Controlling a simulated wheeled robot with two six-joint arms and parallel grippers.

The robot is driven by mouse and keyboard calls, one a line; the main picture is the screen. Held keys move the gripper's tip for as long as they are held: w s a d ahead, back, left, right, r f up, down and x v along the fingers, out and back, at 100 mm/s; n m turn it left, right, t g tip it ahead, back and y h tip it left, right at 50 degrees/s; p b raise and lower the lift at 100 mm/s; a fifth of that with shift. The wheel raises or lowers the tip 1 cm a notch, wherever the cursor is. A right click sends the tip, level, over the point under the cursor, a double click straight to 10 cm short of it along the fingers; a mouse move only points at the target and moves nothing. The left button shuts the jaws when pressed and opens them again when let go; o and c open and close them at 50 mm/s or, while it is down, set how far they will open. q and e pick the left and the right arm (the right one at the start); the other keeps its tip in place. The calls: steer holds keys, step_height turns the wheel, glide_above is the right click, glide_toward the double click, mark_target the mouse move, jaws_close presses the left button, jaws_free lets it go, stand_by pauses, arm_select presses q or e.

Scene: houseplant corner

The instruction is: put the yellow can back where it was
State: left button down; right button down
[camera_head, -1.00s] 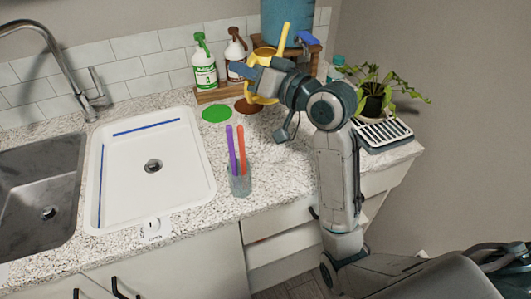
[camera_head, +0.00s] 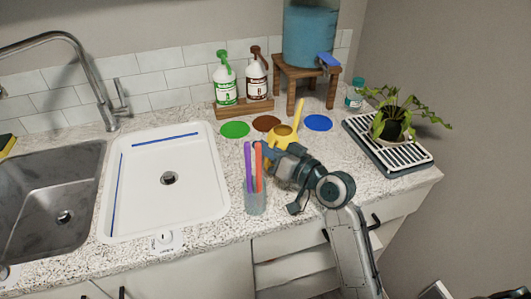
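The yellow can (camera_head: 284,136), with its thin yellow part sticking up, is in the head view at the middle of the counter. It is just in front of the brown disc (camera_head: 267,123) and left of the blue disc (camera_head: 318,122). My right gripper (camera_head: 273,151) is at the can's near side and appears shut on it; the fingertips are partly hidden. I cannot tell whether the can touches the counter. The green disc (camera_head: 235,129) lies bare to the left. My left gripper is not in view.
A cup (camera_head: 256,201) with purple and orange sticks stands close to the gripper's left. A blue tank (camera_head: 309,38) sits on a wooden stand (camera_head: 306,72). A plant (camera_head: 392,122) stands on a drying rack at right.

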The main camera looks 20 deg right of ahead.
steer(key=shift+f, duration=0.8)
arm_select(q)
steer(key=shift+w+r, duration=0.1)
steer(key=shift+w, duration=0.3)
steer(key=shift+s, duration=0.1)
arm_select(e)
steer(key=shift+f, duration=0.15)
steer(key=c, duration=1.5)
jaws_free()
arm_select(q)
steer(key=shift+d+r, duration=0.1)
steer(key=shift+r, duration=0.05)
